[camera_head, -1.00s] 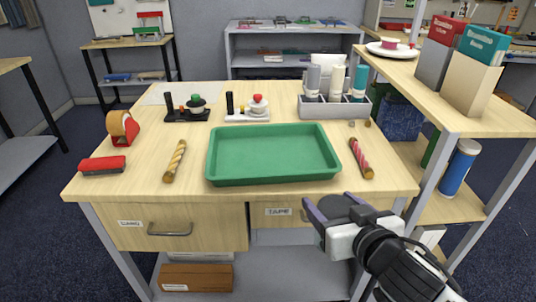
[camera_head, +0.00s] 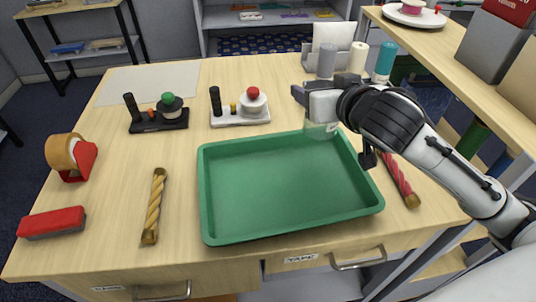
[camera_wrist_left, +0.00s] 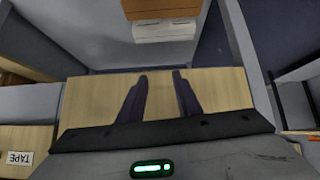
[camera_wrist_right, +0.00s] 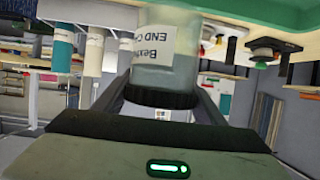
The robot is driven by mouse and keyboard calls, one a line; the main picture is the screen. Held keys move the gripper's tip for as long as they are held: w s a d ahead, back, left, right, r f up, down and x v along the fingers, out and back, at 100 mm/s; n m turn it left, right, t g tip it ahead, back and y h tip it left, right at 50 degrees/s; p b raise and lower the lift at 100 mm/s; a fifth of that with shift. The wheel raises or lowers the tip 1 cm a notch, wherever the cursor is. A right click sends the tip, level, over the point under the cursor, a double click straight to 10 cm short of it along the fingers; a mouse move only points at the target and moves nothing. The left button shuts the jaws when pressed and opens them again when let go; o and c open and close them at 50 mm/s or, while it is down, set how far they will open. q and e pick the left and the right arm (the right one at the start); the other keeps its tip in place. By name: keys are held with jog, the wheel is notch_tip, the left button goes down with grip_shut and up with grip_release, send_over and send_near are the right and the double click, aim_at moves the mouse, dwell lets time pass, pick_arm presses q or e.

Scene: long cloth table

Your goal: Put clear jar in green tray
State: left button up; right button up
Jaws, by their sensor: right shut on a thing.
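The clear jar (camera_wrist_right: 165,55) has a dark lid and a white printed label. In the right wrist view my right gripper (camera_wrist_right: 165,100) is shut on it near the lid. In the head view the gripper (camera_head: 318,92) is at the far right corner of the green tray (camera_head: 225,234), with the jar (camera_head: 320,130) faintly visible below it. I cannot tell whether the jar touches the tray. The tray looks empty. My left gripper (camera_wrist_left: 160,78) is open and empty, facing a wooden drawer front in the left wrist view.
A yellow striped tube (camera_head: 154,207) lies left of the tray, a red striped one (camera_head: 401,181) right of it. Two button stands (camera_head: 160,117) (camera_head: 240,108) and bottles (camera_head: 327,60) stand behind.

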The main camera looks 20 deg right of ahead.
notch_tip(320, 180, down, 6)
jog(key=shift+r+b, duration=0.15)
jog(key=shift+b, duration=0.3)
notch_tip(320, 180, down, 4)
jog(key=shift+r, duration=0.1)
jog(key=shift+f+b, duration=0.2)
jog(key=shift+b, duration=0.1)
jog(key=o, duration=0.6)
jog(key=shift+f, duration=0.1)
jog(key=o, duration=0.4)
pick_arm(q)
jog(key=shift+s+f, duration=0.2)
jog(key=shift+f, duration=0.3)
jog(key=shift+s+f, duration=0.15)
jog(key=shift+f, duration=0.3)
pick_arm(e)
jog(key=shift+o, duration=0.2)
pick_arm(q)
jog(key=shift+s, duration=0.15)
